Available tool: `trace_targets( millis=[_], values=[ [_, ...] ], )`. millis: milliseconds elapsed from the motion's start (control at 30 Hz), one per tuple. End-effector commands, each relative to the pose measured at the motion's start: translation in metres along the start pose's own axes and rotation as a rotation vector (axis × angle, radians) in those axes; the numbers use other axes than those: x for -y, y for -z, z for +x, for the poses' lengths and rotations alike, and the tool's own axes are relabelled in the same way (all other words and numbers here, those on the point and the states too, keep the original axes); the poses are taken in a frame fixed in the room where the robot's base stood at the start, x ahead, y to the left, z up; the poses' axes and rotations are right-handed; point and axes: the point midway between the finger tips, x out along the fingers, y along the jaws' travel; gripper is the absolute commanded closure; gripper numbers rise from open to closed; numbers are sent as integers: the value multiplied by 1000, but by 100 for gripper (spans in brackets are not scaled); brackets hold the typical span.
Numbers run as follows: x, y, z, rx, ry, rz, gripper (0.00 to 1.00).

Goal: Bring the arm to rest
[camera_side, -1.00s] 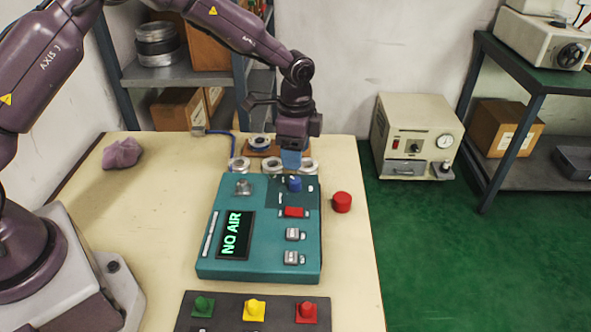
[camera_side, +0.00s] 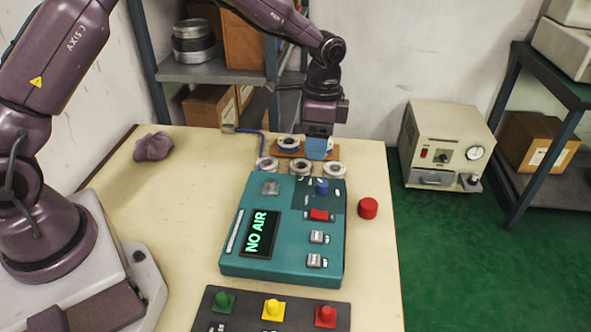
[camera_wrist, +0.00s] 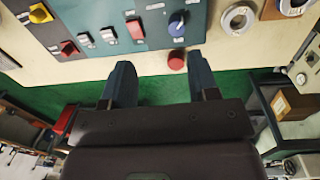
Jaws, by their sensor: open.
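My gripper (camera_side: 319,148) hangs fingers down above the far side of the teal control panel (camera_side: 240,265), near the bearing rings. In the wrist view my gripper (camera_wrist: 158,62) has its two fingers well apart, with nothing between them. Three pale metal rings stand in a row behind the panel: the left ring (camera_side: 267,164), the middle ring (camera_side: 300,167) and the right ring (camera_side: 335,169). Another ring (camera_side: 288,142) with blue on it is at a brown board (camera_side: 287,154) behind them, partly hidden by my gripper. The panel's display (camera_side: 258,233) reads "NO AIR".
A red round cap (camera_side: 368,208) is right of the panel. A dark box with green, yellow and red knobs (camera_side: 230,320) is in front. A purple crumpled cloth (camera_side: 153,146) lies at the left. Shelves (camera_side: 205,73) and a beige machine (camera_side: 440,145) stand beyond the table.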

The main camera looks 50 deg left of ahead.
Motion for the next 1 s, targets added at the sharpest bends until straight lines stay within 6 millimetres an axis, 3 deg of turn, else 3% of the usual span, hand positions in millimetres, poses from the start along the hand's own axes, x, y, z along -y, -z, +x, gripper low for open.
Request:
trace_targets(
  millis=[267, 600, 800, 1000],
  values=[
    [-38, -54, -52, -3, 63, -283, 46],
    [-104, -143, -123, -160, 172, -639, 46],
    [-144, -189, -143, -315, 203, -769, 46],
    [-168, -213, -155, -458, 228, -788, 46]
  ],
)
